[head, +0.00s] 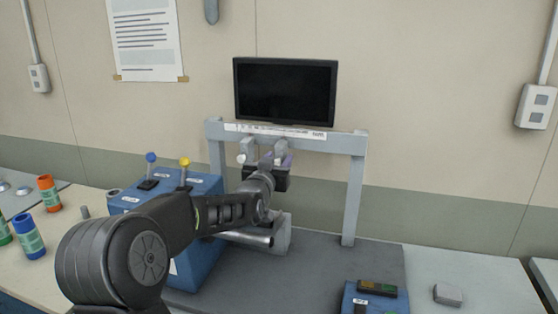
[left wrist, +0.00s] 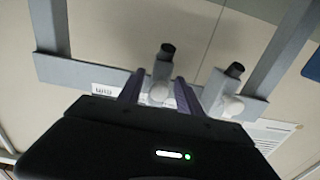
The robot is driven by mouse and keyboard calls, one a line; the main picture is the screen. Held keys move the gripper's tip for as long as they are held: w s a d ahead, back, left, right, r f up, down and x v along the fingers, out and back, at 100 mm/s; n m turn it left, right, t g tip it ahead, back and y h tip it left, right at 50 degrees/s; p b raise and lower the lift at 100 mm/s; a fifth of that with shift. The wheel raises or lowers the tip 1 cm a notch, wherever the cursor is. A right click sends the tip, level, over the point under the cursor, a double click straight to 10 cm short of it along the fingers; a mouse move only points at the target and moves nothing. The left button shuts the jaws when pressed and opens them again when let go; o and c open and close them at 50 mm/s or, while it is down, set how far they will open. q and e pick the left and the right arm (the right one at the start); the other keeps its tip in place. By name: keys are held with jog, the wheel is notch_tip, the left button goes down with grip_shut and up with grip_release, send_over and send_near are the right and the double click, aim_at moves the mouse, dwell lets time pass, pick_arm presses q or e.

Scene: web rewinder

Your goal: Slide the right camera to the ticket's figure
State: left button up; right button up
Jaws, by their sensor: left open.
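Two small grey cameras hang from the grey cross rail (head: 345,143) below the monitor. The left camera (head: 249,149) has a white knob. In the left wrist view, which looks turned over, the right camera (left wrist: 163,70) has a dark tip and a white knob, and the left camera (left wrist: 222,88) is beside it. My left gripper (head: 276,161) is at the right camera; its open purple fingers (left wrist: 158,92) stand on either side of that camera's knob. I cannot tell whether they touch it. A scale strip (head: 275,130) runs along the rail; its figures are unreadable. No ticket is clearly identifiable.
A dark monitor (head: 285,91) stands above the rail. A blue box with levers (head: 196,256) is left of the rail's middle, behind my arm. A blue control box (head: 375,299) is at front right. Printed paper (head: 146,40) hangs on the wall. The grey mat (head: 330,275) has free room.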

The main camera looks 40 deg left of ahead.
pick_arm(q)
jog(key=b+v, duration=0.1)
jog(key=v, duration=0.5)
jog(key=shift+s, duration=0.2)
jog(key=shift+d+r, duration=0.1)
jog(key=shift+r, duration=0.05)
